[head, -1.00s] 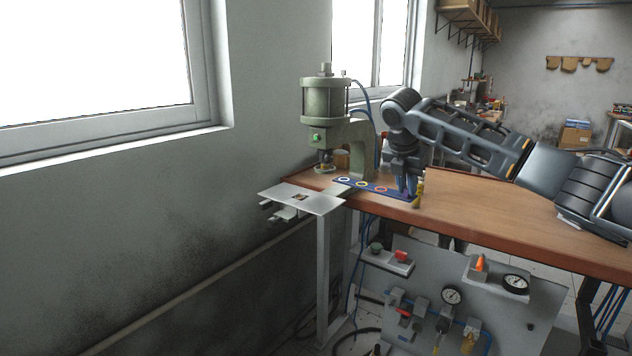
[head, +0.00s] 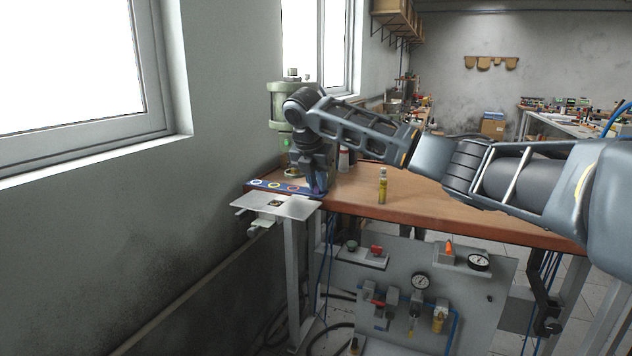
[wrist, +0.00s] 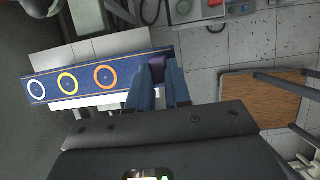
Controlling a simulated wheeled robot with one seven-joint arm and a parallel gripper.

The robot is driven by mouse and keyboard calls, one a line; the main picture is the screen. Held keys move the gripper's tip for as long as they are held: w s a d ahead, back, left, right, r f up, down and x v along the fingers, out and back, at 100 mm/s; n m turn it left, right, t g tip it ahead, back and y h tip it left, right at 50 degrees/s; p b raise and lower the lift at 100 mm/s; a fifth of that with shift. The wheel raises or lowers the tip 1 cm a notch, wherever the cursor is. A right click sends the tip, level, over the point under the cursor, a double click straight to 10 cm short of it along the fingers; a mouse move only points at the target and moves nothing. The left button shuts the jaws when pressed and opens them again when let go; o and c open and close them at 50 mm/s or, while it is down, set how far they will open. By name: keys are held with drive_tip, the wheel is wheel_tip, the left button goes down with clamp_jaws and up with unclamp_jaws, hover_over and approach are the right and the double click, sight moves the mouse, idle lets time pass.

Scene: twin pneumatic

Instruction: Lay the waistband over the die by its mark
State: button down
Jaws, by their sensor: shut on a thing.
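The waistband (head: 265,185) is a flat dark blue strip with white, yellow and orange rings; it also shows in the wrist view (wrist: 84,80). My gripper (head: 318,190) is shut on its right end, by a purple patch, at the bench's left end. The band stretches left from the fingers (wrist: 157,72). In the wrist view it crosses in front of a white plate (wrist: 130,42). In the head view that plate (head: 300,208) bears a small dark square with a brownish centre, possibly the die. The wrist view does not show this square. Contact between band and plate is unclear.
A green press (head: 283,105) stands behind my arm, partly hidden. A yellow bottle (head: 383,186) stands on the wooden bench (head: 450,205), right of my gripper. A panel with gauges (head: 400,310) is below. The bench's middle is mostly clear.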

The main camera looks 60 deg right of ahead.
sight(316, 194)
drive_tip(key=shift+r+p, duration=0.1)
drive_tip(key=shift+p, duration=0.45)
drive_tip(key=shift+f+b, duration=0.6)
drive_tip(key=shift+f, duration=1.7)
drive_tip(key=shift+p, duration=0.75)
drive_tip(key=shift+f, duration=0.3)
drive_tip(key=c, duration=1)
unclamp_jaws()
drive_tip(key=shift+r, duration=0.1)
drive_tip(key=v, duration=0.7)
drive_tip(key=shift+a+r+b, duration=0.2)
drive_tip(key=shift+r+b, duration=0.05)
drive_tip(key=shift+b, duration=0.1)
